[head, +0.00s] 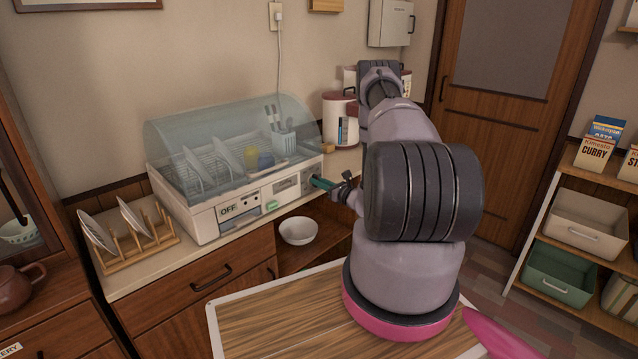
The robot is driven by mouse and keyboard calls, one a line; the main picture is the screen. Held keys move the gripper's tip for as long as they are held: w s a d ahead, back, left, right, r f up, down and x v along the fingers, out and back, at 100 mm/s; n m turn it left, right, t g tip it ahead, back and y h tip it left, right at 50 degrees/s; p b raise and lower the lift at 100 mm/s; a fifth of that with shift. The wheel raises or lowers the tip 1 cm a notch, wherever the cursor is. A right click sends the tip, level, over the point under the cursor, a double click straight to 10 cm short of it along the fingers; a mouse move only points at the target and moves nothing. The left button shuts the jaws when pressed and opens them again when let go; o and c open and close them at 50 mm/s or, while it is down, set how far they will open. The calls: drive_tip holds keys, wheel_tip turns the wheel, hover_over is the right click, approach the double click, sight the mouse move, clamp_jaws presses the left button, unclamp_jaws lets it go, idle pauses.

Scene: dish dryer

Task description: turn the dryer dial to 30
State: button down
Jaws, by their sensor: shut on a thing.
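The dish dryer (200,218) stands on the counter with its clear domed lid (225,130) down over racked dishes. Its front panel carries an "OFF" sign (228,210), a small green part and a light dial panel. My gripper (318,183) is at the right end of the dryer's front, its teal fingers reaching left against the panel. The fingers are shut on the dial there. The dial itself is hidden by the fingers, and its setting cannot be read.
A wooden plate stand (140,243) holds two plates left of the dryer. A white bowl (298,231) sits on an open shelf below the counter. A white and red container (340,118) stands behind my arm. A wood-topped surface (275,310) lies in front.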

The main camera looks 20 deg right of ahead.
drive_tip(key=m, duration=1.7)
drive_tip(key=f+m, duration=0.1)
drive_tip(key=m, duration=0.8)
drive_tip(key=shift+d+m, duration=0.2)
drive_tip(key=shift+m, duration=0.1)
idle(0.4)
drive_tip(key=c, duration=0.8)
unclamp_jaws()
drive_tip(key=shift+c, duration=0.2)
